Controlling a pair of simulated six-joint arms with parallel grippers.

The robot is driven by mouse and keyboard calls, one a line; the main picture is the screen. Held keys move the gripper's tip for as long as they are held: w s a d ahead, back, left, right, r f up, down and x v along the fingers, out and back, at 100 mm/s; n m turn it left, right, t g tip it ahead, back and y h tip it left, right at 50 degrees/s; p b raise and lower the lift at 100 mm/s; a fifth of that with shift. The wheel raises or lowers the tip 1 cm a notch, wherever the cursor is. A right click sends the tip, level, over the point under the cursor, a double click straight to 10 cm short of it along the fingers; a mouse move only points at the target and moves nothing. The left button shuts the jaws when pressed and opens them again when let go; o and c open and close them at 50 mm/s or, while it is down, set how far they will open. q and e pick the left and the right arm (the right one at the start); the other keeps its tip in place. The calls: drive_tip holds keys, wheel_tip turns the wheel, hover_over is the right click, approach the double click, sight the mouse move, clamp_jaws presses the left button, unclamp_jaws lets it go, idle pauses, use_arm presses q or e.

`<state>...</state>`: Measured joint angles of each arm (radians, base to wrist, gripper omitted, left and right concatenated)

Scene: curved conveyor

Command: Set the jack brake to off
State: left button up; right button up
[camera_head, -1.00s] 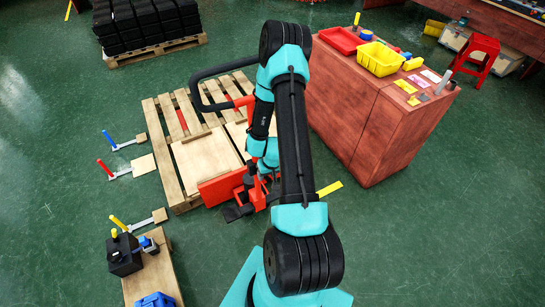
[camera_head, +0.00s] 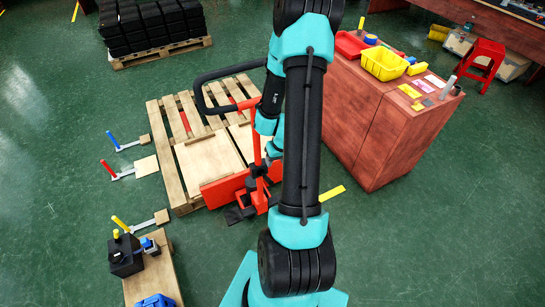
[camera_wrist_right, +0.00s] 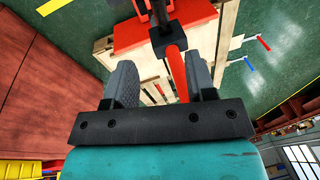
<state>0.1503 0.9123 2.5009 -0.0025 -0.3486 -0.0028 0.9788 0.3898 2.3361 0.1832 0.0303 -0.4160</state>
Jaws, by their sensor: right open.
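The red jack (camera_head: 222,190) stands at the front of a wooden pallet, with a black loop handle (camera_head: 204,86) above it. Its upright red shaft (camera_head: 256,135) is partly behind my right arm. A black part (camera_head: 238,213) sits low at the jack's base; I cannot tell whether it is the brake, or its setting. In the right wrist view my right gripper (camera_wrist_right: 162,80) is open, with the jack's red shaft (camera_wrist_right: 176,70) running between its fingers, nearer the right finger. No clear grip on it shows. My left gripper is not in view.
A red-brown cabinet (camera_head: 360,130) with a yellow bin (camera_head: 385,63) on top stands close to the right of my arm. A small cart (camera_head: 160,275) stands at lower left.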

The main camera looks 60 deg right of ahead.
drive_tip(key=shift+v, duration=0.85)
drive_tip(key=shift+a, duration=0.1)
drive_tip(key=w+a+f+n+y, duration=0.1)
drive_tip(key=w+a+f+n, duration=0.1)
drive_tip(key=w+a+f, duration=0.35)
drive_tip(key=w+a+f+n+y, duration=0.1)
drive_tip(key=w+a+f+n, duration=0.1)
drive_tip(key=w+a, duration=0.65)
drive_tip(key=a+f+n+g+y, duration=0.1)
drive_tip(key=a+f+n, duration=0.2)
drive_tip(key=a, duration=1.8)
drive_tip(key=shift+a+f+g+y, duration=0.3)
drive_tip(key=shift+f+g, duration=0.1)
drive_tip(key=shift+f, duration=0.25)
drive_tip(key=shift+w, duration=0.1)
